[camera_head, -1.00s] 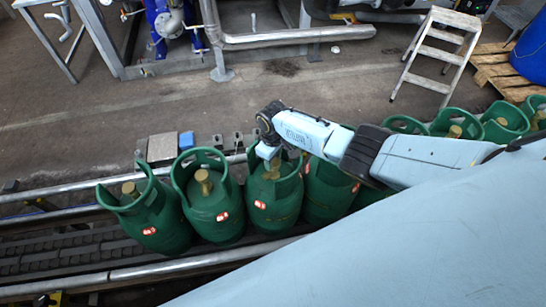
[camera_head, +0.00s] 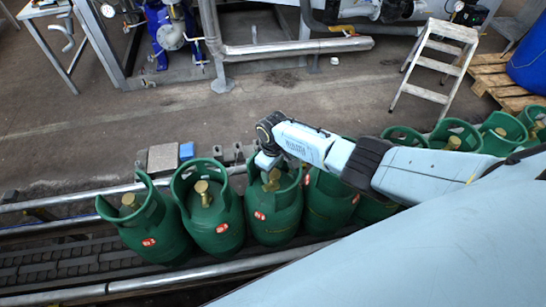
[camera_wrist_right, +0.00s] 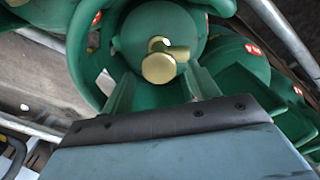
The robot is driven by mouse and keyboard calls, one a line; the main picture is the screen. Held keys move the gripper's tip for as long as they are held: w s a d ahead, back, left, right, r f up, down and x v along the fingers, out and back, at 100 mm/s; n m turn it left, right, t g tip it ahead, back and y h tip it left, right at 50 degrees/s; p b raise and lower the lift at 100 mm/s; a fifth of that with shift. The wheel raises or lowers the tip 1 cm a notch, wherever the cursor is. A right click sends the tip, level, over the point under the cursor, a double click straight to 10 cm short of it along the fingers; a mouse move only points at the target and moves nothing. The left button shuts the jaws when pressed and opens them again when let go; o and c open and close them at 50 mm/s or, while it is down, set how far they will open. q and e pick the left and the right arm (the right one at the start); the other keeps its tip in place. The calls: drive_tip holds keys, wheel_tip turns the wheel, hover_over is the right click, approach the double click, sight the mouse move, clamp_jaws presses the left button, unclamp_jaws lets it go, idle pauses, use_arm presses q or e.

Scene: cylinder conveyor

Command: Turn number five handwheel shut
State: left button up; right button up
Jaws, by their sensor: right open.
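Green gas cylinders stand in a row, each with a brass valve and handwheel inside an open collar. The third cylinder from the left (camera_head: 274,222) has its valve handwheel (camera_head: 271,182) partly hidden by my right gripper (camera_head: 268,163). In the right wrist view, the brass handwheel (camera_wrist_right: 158,68) lies just beyond and between the two fingers of the right gripper (camera_wrist_right: 160,88), which are apart. I cannot tell whether they touch it. The small red and white labels are too small to read, so I cannot tell which cylinder is number five. My left gripper is not in view.
Two more cylinders stand at left (camera_head: 155,228) and (camera_head: 212,212); several others continue right behind my arm. Metal rails (camera_head: 130,283) edge the conveyor (camera_head: 70,262). A step ladder (camera_head: 437,65), a pallet (camera_head: 500,82) and pipework (camera_head: 290,47) stand beyond clear floor.

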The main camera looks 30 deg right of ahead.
sight(273, 173)
wheel_tip(273, 173, up, 13)
drive_tip(key=p, duration=0.3)
drive_tip(key=shift+f, duration=0.1)
idle(0.4)
